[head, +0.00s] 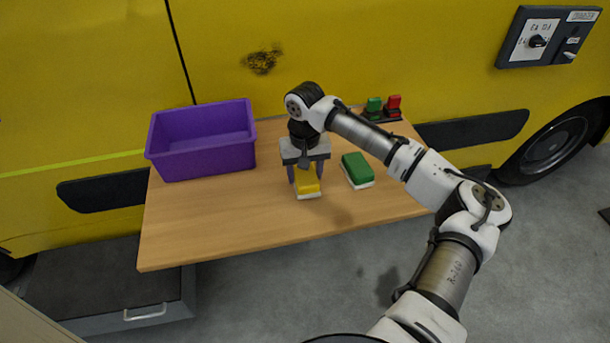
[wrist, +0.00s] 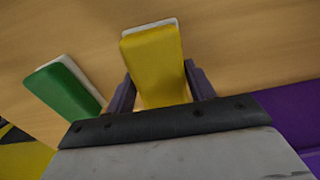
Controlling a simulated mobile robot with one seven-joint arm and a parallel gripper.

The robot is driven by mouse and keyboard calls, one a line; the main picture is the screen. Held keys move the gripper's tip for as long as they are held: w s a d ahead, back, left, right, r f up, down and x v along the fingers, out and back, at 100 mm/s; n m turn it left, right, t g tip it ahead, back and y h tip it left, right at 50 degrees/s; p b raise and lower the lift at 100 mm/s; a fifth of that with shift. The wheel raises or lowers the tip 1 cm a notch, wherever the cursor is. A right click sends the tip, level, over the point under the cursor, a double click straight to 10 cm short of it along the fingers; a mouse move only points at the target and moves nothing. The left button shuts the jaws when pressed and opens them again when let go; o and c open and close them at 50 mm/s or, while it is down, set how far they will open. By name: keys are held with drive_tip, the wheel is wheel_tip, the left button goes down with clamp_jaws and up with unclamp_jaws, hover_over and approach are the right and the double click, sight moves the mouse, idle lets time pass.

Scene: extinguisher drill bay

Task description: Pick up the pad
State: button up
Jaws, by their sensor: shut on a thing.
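A yellow pad with a white underside (head: 308,182) is on the wooden table, between the fingers of my gripper (head: 305,176). My gripper points down and is shut on the yellow pad's sides. In the wrist view the yellow pad (wrist: 153,58) shows between the two dark fingers (wrist: 157,92), its far end sticking out past them. A green pad with a white underside (head: 357,169) lies on the table to the right, apart from my gripper. The green pad also shows at the left of the wrist view (wrist: 64,90). I cannot tell whether the yellow pad touches the table.
A purple bin (head: 202,165) stands open at the table's back left. A dark holder with green and red items (head: 383,110) sits at the back right. The wooden table's (head: 215,228) front left is clear. A yellow vehicle (head: 90,80) stands behind.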

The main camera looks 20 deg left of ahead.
wheel_tip(320, 180, up, 19)
drive_tip(key=b, duration=0.2)
drive_tip(key=shift+b, duration=0.35)
drive_tip(key=shift+r, duration=0.1)
drive_tip(key=o, duration=0.5)
drive_tip(key=c, duration=0.4)
drive_tip(key=shift+o, duration=0.2)
drive_tip(key=shift+d, duration=0.1)
